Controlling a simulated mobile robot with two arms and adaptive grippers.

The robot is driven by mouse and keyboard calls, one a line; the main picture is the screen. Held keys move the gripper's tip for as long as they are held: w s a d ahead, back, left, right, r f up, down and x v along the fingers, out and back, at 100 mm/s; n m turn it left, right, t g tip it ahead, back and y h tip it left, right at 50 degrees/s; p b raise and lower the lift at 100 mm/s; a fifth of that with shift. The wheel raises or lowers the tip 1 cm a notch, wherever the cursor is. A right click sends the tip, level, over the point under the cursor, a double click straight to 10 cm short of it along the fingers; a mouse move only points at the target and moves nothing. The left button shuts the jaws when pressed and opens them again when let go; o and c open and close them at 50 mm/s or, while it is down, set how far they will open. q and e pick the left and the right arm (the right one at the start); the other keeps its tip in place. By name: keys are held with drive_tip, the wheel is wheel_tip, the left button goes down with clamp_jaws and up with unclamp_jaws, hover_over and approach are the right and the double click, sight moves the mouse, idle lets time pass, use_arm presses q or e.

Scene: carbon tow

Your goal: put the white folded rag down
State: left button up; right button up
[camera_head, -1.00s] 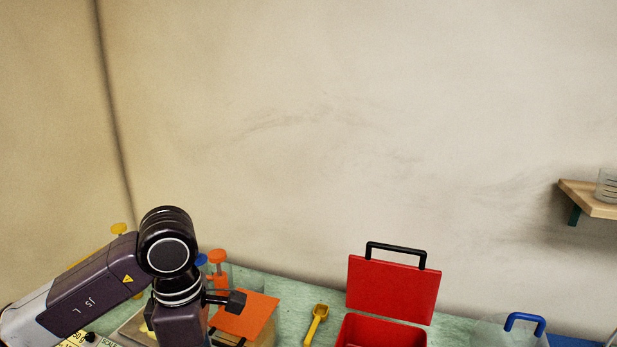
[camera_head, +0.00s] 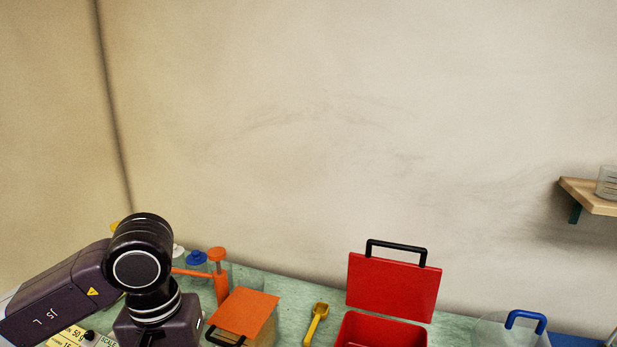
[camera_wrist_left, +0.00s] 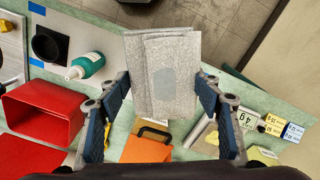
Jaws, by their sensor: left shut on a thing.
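The folded rag (camera_wrist_left: 183,50), pale grey-white with a darker grey patch, shows in the left wrist view between the two blue-padded fingers of my left gripper (camera_wrist_left: 164,85). The gripper is shut on it, with the rag's layers spreading out beyond the fingertips. The green bench top shows behind the rag; I cannot tell how far below it is. In the head view my left arm comes in at the lower left, and its fingers and the rag are out of frame. My right gripper is not in view.
An open red box (camera_head: 393,285), a yellow scoop (camera_head: 316,322) and an orange-topped box (camera_head: 245,312) stand on the green bench (camera_head: 288,290). A teal bottle (camera_wrist_left: 86,66) lies near a black round fitting (camera_wrist_left: 47,45). Small labelled cards (camera_wrist_left: 272,124) lie at the right.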

use_arm(q)
drive_tip(key=shift+s+m, duration=0.15)
drive_tip(key=shift+m, duration=0.45)
drive_tip(key=w+d+f+b, duration=0.2)
drive_tip(key=w+d+b, duration=0.15)
drive_tip(key=w, duration=0.65)
drive_tip(key=shift+n, duration=0.3)
drive_tip(key=f+p, duration=0.3)
drive_tip(key=f, duration=0.6)
drive_tip(key=f+p, duration=0.3)
drive_tip(key=f, duration=0.7)
drive_tip(key=shift+s+d, duration=0.15)
drive_tip(key=shift+s, duration=0.05)
drive_tip(key=shift+f, duration=0.25)
drive_tip(key=shift+f, duration=0.1)
